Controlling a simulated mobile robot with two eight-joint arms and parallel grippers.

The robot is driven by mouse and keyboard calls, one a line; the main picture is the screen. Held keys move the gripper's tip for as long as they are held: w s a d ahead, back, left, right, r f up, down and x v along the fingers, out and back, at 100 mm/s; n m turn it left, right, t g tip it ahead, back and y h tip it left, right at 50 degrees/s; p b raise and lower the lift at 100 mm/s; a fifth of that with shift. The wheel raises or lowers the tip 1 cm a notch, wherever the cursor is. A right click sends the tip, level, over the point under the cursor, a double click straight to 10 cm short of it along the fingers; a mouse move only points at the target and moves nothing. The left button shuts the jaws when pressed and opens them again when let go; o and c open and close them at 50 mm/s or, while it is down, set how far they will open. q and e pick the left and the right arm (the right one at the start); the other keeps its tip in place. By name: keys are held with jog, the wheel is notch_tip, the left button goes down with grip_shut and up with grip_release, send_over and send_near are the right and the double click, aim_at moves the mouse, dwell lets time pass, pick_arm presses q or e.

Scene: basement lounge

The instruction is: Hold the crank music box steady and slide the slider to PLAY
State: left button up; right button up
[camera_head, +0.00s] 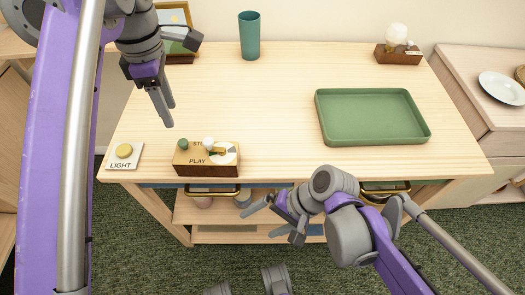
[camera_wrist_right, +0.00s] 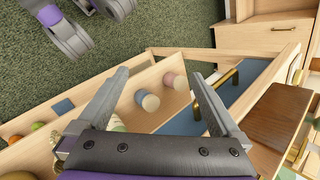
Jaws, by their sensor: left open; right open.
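The crank music box (camera_head: 206,166) is a small wooden box near the table's front edge, left of centre. Its pale top has a PLAY label, a partly covered label starting "ST", a green knob (camera_head: 183,145), a white knob (camera_head: 208,141) and a white dial area. I cannot tell which part is the slider. My left gripper (camera_head: 167,116) points down, behind and left of the box, open and apart from it. My right gripper (camera_head: 270,225) is open and empty, in front of the table edge, right of the box and apart from it. It also shows in the right wrist view (camera_wrist_right: 158,78).
A LIGHT switch with a yellow button (camera_head: 124,151) sits left of the box. A green tray (camera_head: 372,141) lies at right, a teal cup (camera_head: 249,36) and a lamp (camera_head: 397,38) at the back. The table's middle is clear. A shelf with several objects is below.

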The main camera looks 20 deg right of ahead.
aim_at(217, 153)
jog(key=w+r+m+y, duration=0.3)
jog(key=r, duration=0.1)
jog(key=w+r+m+t+y, duration=0.1)
jog(key=w+r+m+y, duration=0.2)
jog(key=r, duration=0.1)
jog(key=w+d+r+m+t+y, duration=0.1)
jog(key=w+r+m+y, duration=0.2)
jog(key=r, duration=0.1)
jog(key=shift+w+r+m+y, duration=0.1)
jog(key=shift+w+m+y, duration=0.1)
jog(key=shift+m+y, duration=0.15)
jog(key=d+m, duration=0.1)
jog(key=w+d+f+m+t, duration=0.1)
jog(key=w+d+m+t, duration=0.1)
jog(key=shift+w+f+m, duration=0.1)
jog(key=shift+f+m, duration=0.15)
jog(key=shift+m, duration=0.1)
jog(key=shift+w, duration=0.15)
jog(key=x, duration=1)
jog(key=shift+w+a+r, duration=0.1)
jog(key=shift+a, duration=0.2)
